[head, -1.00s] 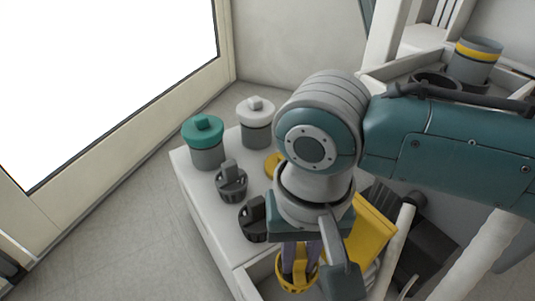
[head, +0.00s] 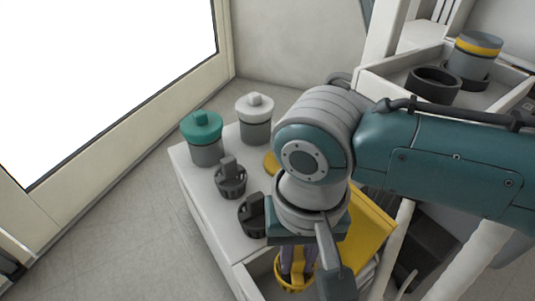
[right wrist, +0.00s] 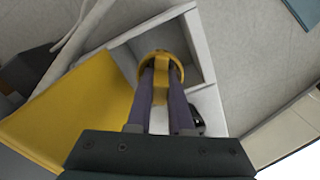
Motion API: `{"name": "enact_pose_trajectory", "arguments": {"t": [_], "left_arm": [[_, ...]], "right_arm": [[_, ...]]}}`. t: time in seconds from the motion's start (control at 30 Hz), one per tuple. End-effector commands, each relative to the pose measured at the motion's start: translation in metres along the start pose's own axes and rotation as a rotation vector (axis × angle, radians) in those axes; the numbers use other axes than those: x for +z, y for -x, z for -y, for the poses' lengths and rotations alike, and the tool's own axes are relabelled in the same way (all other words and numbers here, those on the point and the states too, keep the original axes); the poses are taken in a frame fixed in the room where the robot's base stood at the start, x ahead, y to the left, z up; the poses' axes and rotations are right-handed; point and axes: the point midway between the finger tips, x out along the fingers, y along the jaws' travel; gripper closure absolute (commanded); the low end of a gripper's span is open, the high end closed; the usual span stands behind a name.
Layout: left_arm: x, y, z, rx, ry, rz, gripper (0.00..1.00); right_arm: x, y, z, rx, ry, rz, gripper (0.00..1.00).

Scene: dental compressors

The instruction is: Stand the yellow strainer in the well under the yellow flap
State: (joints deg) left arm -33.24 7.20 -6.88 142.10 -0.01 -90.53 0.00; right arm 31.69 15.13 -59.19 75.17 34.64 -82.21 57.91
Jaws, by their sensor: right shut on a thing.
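My right gripper (head: 299,262) points down with its purple fingers shut on the yellow strainer (head: 292,284). The strainer is a slotted yellow basket; in the right wrist view (right wrist: 176,58) its ring shows around the fingertips. It is at the mouth of the white-walled well (right wrist: 197,42), near one side; I cannot tell whether it touches the floor. The yellow flap (head: 372,232) stands open and tilted beside the well, to the right of the gripper. My right wrist hides part of the flap and well. My left gripper is not in view.
On the white top left of my arm stand a teal-lidded jar (head: 205,138), a white-lidded jar (head: 255,118) and two dark strainers (head: 230,179), (head: 252,217). A yellow piece (head: 270,163) is partly hidden. A tray (head: 400,84) at upper right holds a yellow-banded jar (head: 475,58) and dark ring (head: 434,84).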

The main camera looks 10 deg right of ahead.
Motion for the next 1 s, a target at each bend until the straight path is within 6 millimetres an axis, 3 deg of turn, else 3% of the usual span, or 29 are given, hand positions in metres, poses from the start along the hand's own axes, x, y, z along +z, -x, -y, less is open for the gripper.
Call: {"name": "enact_pose_trajectory", "arguments": {"t": [0.6, 1.0], "left_arm": [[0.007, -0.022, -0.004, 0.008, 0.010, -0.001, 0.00], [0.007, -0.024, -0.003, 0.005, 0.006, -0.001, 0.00]], "right_arm": [[0.000, -0.036, 0.000, 0.000, 0.000, 0.001, 1.00], [0.000, -0.040, 0.000, 0.001, 0.000, 0.000, 1.00]]}}
